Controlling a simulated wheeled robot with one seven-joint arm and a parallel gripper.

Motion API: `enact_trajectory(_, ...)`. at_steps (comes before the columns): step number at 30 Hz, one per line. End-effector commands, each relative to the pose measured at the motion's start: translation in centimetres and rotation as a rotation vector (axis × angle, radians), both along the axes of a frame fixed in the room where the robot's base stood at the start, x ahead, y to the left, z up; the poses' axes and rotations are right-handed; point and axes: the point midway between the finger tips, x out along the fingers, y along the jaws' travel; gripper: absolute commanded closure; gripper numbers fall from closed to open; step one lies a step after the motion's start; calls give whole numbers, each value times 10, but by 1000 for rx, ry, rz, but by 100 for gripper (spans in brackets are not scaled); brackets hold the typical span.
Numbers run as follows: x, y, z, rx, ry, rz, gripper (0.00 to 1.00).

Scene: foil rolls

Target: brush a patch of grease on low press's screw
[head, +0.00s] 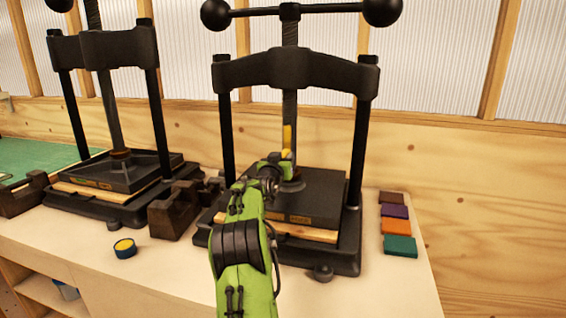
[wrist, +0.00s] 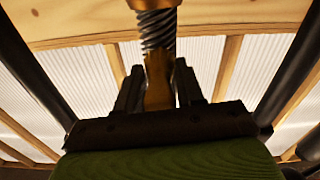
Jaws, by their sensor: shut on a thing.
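The right press (head: 295,70) has a dark upright screw (head: 289,108) through its crossbeam. My gripper (head: 284,160) is in front of the screw, above the platen. It is shut on a slim yellow-brown brush (head: 287,136), which points up along the screw. In the wrist view, the brush (wrist: 158,82) shows between the two dark fingers (wrist: 158,95), in line with the threaded screw (wrist: 158,35); whether they touch I cannot tell. A bronze collar (wrist: 155,4) shows at the screw's end. No separate grease patch can be made out.
A second press (head: 105,48) stands to the left. A small round tin (head: 124,247) with yellow contents sits at the bench's front left. Dark brown blocks (head: 174,212) stand between the presses. Several coloured pads (head: 396,227) lie at right. Two posts (head: 361,145) flank the screw.

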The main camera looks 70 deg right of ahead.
Motion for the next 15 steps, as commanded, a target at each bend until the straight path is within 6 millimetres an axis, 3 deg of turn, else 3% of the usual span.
enact_trajectory(1,0,0,10,-2,0,-1,93)
enact_trajectory(8,0,0,20,-2,1,-1,93)
enact_trajectory(15,0,-1,46,-3,0,-1,93)
